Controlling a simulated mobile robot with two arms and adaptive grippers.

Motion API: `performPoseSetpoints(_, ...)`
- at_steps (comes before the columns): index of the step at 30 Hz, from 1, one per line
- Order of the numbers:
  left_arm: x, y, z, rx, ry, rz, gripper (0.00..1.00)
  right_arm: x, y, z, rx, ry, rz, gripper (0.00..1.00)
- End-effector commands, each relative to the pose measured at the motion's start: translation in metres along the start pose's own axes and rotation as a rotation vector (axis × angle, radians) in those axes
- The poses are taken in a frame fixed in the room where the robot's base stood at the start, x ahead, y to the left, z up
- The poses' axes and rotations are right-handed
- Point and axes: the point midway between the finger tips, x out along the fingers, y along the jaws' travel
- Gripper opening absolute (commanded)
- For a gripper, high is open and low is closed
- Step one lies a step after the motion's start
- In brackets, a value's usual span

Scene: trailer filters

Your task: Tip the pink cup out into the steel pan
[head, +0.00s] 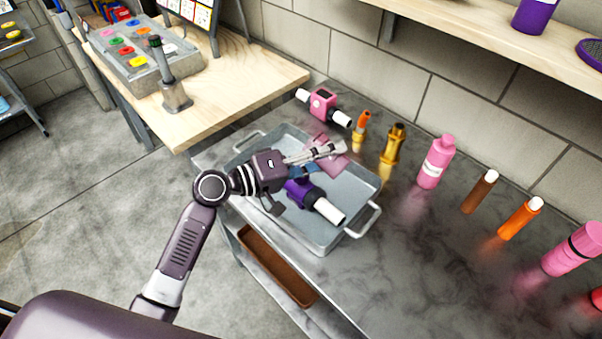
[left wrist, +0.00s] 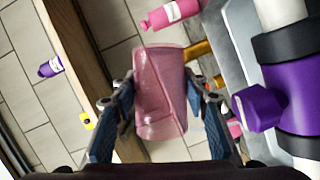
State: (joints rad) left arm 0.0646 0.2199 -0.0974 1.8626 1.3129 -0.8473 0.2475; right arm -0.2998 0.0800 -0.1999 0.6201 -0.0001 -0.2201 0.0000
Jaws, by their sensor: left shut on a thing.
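My left gripper (head: 314,156) is shut on the pink cup (head: 337,165), which is see-through, over the far part of the steel pan (head: 352,222). In the left wrist view, the cup (left wrist: 160,88) sits between the two blue-padded fingers, and it looks tipped well over onto its side. I cannot tell whether anything is inside it or coming out. A purple fitting with a white cartridge (head: 310,199) lies in the pan, below the gripper. My right gripper is not in view.
A wooden table (head: 237,75) adjoins at the left. The bench front right of the pan is clear.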

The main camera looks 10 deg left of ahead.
Motion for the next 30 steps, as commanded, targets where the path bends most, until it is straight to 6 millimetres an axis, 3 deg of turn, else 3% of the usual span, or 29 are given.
performPoseSetpoints(30,-0.002,-0.004,-0.005,-0.087,0.001,0.037,0.12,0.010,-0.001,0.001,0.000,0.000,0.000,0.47)
